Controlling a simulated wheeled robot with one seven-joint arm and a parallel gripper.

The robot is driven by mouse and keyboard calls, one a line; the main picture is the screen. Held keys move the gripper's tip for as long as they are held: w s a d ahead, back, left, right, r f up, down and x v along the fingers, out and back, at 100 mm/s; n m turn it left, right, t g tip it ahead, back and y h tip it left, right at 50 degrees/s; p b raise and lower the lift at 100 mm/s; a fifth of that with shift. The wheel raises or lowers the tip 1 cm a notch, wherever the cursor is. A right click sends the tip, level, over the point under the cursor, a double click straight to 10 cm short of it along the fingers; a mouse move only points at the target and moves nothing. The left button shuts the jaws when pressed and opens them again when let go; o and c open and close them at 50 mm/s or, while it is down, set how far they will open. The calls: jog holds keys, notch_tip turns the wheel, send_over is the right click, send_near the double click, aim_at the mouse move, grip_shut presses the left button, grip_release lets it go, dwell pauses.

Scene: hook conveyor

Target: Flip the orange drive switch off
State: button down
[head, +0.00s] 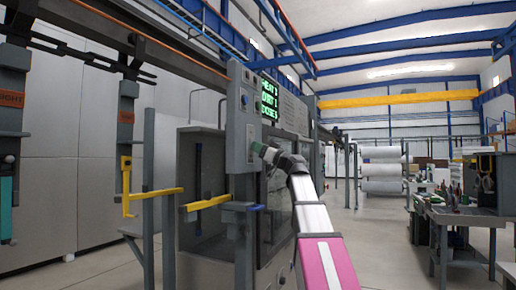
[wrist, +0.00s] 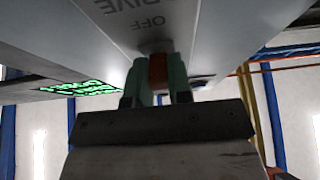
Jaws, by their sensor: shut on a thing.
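The orange drive switch (wrist: 157,73) is in the wrist view, at the face of a grey control panel (wrist: 200,30) lettered DRIVE and OFF. My gripper (wrist: 157,80) is shut on the switch, with one green finger on each side of it. In the head view my gripper (head: 258,150) reaches the grey control box (head: 236,110) on the post. The switch is hidden there behind the fingers. I cannot tell the switch's exact position from its angle.
A green-lit display (head: 269,98) is beside the control box.

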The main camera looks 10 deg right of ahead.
dwell(0.3)
jog(key=c, duration=1)
grip_release()
jog(key=shift+c, duration=0.2)
jog(key=v, duration=1.1)
